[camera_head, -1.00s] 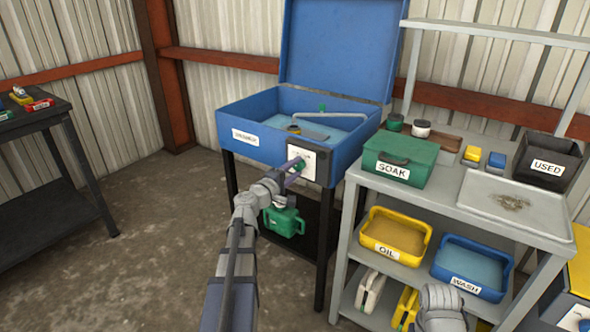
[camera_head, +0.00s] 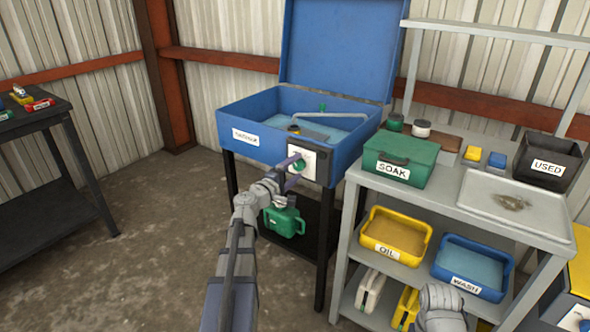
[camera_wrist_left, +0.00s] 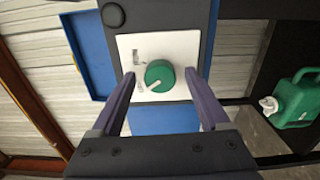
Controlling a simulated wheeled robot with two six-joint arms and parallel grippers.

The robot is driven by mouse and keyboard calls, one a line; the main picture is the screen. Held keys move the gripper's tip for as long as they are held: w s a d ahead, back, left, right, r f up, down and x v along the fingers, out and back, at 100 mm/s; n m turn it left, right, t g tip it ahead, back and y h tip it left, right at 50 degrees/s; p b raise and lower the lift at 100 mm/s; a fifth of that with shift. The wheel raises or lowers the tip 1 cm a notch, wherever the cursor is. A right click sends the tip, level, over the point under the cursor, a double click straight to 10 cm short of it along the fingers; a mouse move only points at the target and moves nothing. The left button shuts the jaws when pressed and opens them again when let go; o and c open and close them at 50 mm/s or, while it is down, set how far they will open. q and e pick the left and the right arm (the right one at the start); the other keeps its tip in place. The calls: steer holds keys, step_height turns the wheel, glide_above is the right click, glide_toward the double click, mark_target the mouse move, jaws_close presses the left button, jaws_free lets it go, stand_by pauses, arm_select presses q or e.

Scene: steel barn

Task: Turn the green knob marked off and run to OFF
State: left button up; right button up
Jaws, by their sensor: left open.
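The green knob (camera_wrist_left: 159,75) sits on a white plate (camera_wrist_left: 186,44) with small markings, on the dark panel at the front of the blue parts washer (camera_head: 262,108). In the left wrist view the knob has a pale pointer line aimed toward the lower left; the markings are too small to read. My left gripper (camera_wrist_left: 165,92) is open, with one finger on each side of the knob and a gap showing on both sides. In the head view the left gripper (camera_head: 294,172) is at the panel and the knob (camera_head: 299,165) shows partly. My right gripper is not clearly seen.
A grey shelf (camera_head: 350,222) to the right holds a green SOAK box (camera_head: 400,172), a yellow OIL tray (camera_head: 420,258) and a blue WASH tray (camera_head: 440,275). A green can (camera_head: 284,222) stands under the washer. Open floor lies to the left.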

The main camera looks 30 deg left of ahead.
arm_select(q)
steer(key=s, duration=0.7)
steer(key=shift+s+a, duration=0.3)
steer(key=shift+s, duration=0.05)
steer(key=shift+w, duration=0.15)
steer(key=w, duration=0.7)
steer(key=shift+w+d, duration=0.3)
